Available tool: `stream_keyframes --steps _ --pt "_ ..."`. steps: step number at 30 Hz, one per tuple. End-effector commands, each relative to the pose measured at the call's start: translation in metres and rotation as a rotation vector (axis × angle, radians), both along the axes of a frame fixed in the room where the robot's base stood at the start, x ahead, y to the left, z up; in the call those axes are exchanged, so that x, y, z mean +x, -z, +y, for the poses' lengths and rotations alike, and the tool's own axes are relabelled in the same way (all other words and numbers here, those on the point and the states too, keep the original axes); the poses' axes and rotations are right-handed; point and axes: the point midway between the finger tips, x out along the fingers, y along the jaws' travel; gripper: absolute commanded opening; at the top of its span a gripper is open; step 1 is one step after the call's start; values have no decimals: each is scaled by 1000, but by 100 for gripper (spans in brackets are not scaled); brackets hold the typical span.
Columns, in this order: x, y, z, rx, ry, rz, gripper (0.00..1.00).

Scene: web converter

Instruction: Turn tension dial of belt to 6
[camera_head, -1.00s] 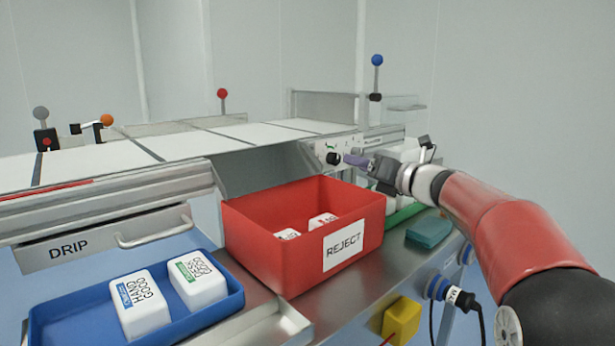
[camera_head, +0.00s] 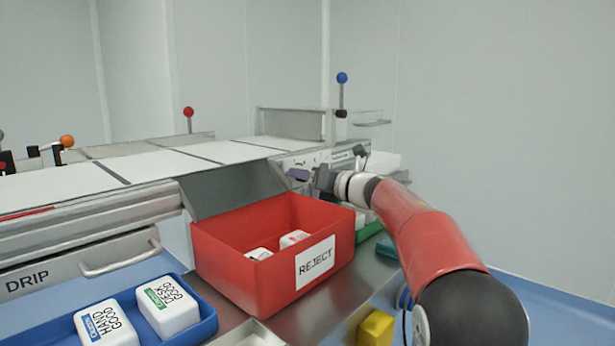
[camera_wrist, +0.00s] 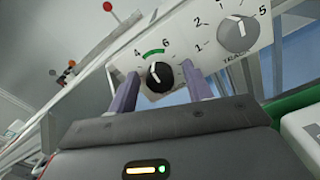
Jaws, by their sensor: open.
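The black dial (camera_wrist: 160,77) sits on a white panel (camera_wrist: 205,47) in the wrist view, with a white pointer mark tilted up and slightly left. A green arc lies above it between the printed 4 and 6. My gripper (camera_wrist: 160,70) is open, with one purple finger on each side of the dial; I cannot tell whether they touch it. In the head view my gripper (camera_head: 300,174) is at the machine's front panel and hides the dial.
A larger grey dial (camera_wrist: 237,34) marked TRACK is close to the right finger. A blue tray (camera_head: 205,325) with white packs is at lower left. A hinged guard plate (camera_head: 235,186) is left of my gripper.

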Motion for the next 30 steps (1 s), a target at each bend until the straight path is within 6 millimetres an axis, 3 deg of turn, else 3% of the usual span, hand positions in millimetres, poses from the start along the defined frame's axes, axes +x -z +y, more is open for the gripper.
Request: stream_keyframes --steps 1,11,20,30 --pt "0 0 0 0 0 0 49" --pt "0 0 0 0 0 0 6" --pt "0 -2 0 25 0 32 5" --pt "0 -4 -1 161 0 207 5"
